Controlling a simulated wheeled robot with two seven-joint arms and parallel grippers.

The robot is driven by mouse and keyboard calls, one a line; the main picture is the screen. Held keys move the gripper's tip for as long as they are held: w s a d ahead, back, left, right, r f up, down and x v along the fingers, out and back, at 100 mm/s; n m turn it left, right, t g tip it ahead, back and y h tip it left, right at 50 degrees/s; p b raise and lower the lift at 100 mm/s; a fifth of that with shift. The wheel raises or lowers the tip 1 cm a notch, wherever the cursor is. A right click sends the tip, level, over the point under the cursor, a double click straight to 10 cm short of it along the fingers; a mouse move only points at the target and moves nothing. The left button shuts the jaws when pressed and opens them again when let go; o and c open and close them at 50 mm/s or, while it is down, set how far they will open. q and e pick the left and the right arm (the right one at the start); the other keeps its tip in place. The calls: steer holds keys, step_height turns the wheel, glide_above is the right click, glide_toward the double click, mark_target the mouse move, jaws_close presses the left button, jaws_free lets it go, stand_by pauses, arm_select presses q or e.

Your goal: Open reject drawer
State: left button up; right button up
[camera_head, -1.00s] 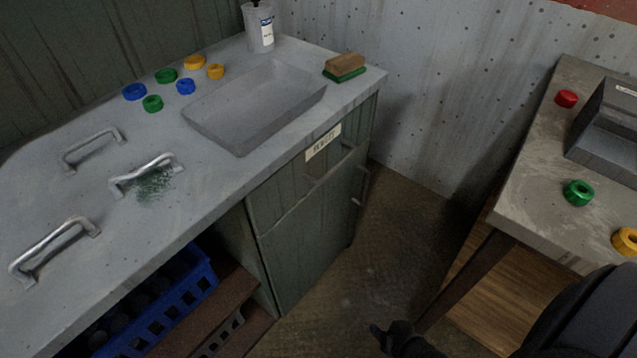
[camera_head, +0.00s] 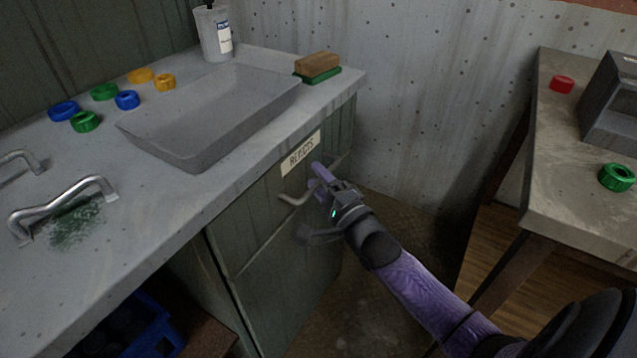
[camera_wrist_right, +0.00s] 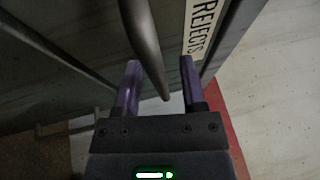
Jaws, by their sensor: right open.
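The reject drawer (camera_head: 262,214) is the upper front of the green cabinet, under a white REJECTS label (camera_head: 301,153). The drawer front looks flush with the cabinet. Its metal bar handle (camera_head: 297,198) sticks out below the label, with its right part hidden behind my right gripper (camera_head: 319,181). My right gripper is open at the handle. In the right wrist view, the handle bar (camera_wrist_right: 146,45) runs between the two purple fingers of the right gripper (camera_wrist_right: 158,84), with gaps on both sides. The label (camera_wrist_right: 203,25) is beyond the fingers. My left gripper is not in view.
A second table (camera_head: 560,190) stands to the right. Open floor (camera_head: 395,205) lies between them.

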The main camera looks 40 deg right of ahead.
jaws_close()
stand_by(0.9)
stand_by(0.4)
